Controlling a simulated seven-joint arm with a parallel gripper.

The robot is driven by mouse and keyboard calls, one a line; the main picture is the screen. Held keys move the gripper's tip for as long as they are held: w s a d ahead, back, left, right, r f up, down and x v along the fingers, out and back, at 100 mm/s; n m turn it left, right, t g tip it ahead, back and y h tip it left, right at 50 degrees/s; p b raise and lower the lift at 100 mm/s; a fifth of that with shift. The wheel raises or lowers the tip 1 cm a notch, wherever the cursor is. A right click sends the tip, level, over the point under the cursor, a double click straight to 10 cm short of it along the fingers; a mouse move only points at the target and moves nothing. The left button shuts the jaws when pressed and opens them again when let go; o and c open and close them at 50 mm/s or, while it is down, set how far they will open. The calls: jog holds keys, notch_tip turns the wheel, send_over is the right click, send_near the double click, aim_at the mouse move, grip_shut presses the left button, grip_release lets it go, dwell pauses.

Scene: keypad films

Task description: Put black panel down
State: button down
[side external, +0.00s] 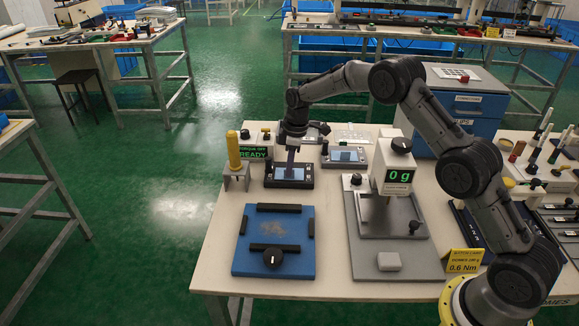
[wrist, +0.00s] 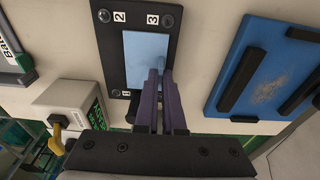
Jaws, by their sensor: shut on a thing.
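The black panel (side external: 290,176) has a pale blue-grey screen and lies flat or nearly so at the back left of the bench. In the wrist view the black panel (wrist: 111,58) shows white number labels and dark corner knobs. My gripper (side external: 290,160) is above it, pointing down, with purple fingers. In the wrist view my gripper (wrist: 158,75) has its fingers close together over the screen's lower right part, shut on the panel. The exact contact is hidden. I cannot tell whether the panel touches the bench.
A blue plate (side external: 258,218) with black bars and a knob lies in front. A second panel (side external: 345,157) is behind right.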

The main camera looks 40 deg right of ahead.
jog(key=c, duration=1.5)
grip_release()
jog(key=shift+f, duration=0.15)
jog(key=o, duration=0.5)
jog(key=r, duration=0.8)
jog(key=s+d+r, duration=0.1)
jog(key=r, duration=0.3)
jog(key=shift+s+r, duration=0.1)
jog(key=shift+r, duration=0.1)
